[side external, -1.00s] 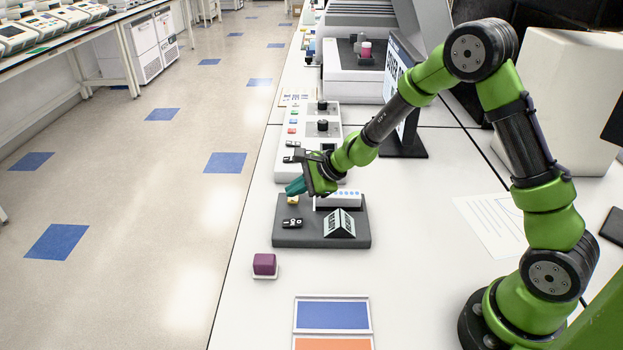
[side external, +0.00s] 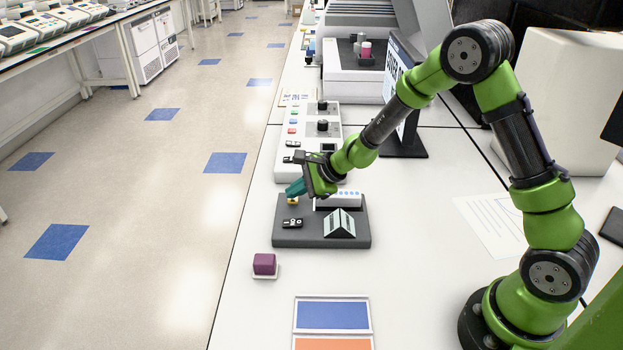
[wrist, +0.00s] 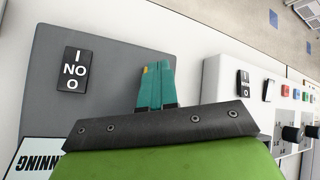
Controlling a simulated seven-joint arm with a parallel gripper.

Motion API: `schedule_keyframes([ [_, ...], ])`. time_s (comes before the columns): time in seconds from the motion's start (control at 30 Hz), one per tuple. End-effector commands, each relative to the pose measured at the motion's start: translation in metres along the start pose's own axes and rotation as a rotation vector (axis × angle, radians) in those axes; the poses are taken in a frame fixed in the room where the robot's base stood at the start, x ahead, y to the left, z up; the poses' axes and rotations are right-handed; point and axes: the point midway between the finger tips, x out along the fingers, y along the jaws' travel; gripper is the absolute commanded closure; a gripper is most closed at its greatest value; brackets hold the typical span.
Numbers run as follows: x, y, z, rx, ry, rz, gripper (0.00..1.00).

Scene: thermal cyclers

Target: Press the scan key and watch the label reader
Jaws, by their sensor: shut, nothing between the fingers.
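A dark grey panel (side external: 322,240) lies on the white bench, and its face also fills much of the wrist view (wrist: 110,50). A small yellow key (side external: 293,202) is near its far left corner; in the wrist view only a sliver shows beside my fingers. My gripper (side external: 294,188) is shut and empty, with its teal fingertips over the yellow key. I cannot tell whether they touch it. A black rocker switch (side external: 292,223) and a tent-shaped card (side external: 340,224) are on the panel. A white block with blue dots (side external: 345,197) is partly hidden behind my gripper. No part is clearly marked as the label reader.
A white control box (side external: 318,112) with knobs and coloured buttons stands just beyond the panel. A purple cube (side external: 264,264) sits in front on a small white base. Blue (side external: 333,314) and orange pads lie nearer. A dark-framed sign (side external: 408,140) stands behind my arm.

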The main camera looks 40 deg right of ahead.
Motion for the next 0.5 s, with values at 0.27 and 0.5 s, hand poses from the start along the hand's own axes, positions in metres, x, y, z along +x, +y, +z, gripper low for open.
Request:
schedule_keyframes([
  [0.27,-0.0094,-0.0062,0.0064,0.000,0.000,0.000,1.00],
  [0.5,-0.0097,-0.0064,0.0066,0.000,0.001,0.000,1.00],
])
